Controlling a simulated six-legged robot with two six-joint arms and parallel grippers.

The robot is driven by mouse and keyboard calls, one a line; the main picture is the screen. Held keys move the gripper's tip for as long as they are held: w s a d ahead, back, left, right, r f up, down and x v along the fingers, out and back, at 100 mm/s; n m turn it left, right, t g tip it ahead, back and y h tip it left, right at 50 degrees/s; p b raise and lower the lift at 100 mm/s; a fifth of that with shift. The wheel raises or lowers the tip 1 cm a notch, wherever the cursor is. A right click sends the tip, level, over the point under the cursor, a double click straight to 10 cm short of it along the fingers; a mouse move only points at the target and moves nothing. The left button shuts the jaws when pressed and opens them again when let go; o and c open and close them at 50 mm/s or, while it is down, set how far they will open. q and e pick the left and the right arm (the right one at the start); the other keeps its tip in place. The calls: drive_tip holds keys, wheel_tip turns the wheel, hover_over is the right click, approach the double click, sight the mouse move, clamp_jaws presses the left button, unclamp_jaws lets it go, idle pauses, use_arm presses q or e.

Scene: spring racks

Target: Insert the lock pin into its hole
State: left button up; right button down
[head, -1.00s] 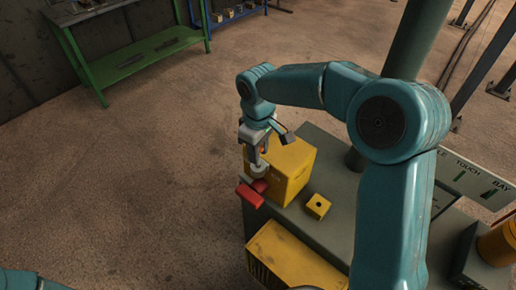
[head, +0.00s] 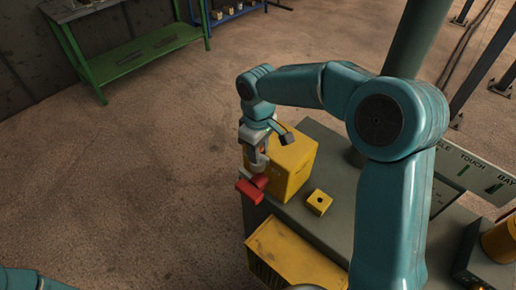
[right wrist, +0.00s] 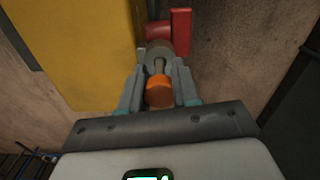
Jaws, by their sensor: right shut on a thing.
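My right gripper (head: 257,160) points down beside the yellow box, just above a red fitting (head: 250,190). In the right wrist view its fingers (right wrist: 159,88) are shut on the lock pin, which has an orange head (right wrist: 159,92) and a thin metal shaft (right wrist: 159,66). The shaft points at a round grey collar (right wrist: 160,46) in front of the red fitting (right wrist: 181,32). The shaft's tip overlaps the collar's middle; I cannot tell whether it is inside a hole. In the head view the gripper mostly hides pin and collar. My left gripper is out of view.
The tall yellow box (head: 292,170) stands close to the right gripper on a grey-green bench (head: 335,232). A small yellow block (head: 319,202) with a dark hole lies to its right. A yellow bin (head: 290,255) is in front. Open floor lies left.

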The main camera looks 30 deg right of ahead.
drive_tip(key=shift+f+b, duration=0.45)
drive_tip(key=shift+f, duration=0.25)
drive_tip(key=c, duration=0.8)
unclamp_jaws()
drive_tip(key=shift+o, duration=0.2)
wheel_tip(320, 180, up, 16)
drive_tip(key=shift+r, duration=0.2)
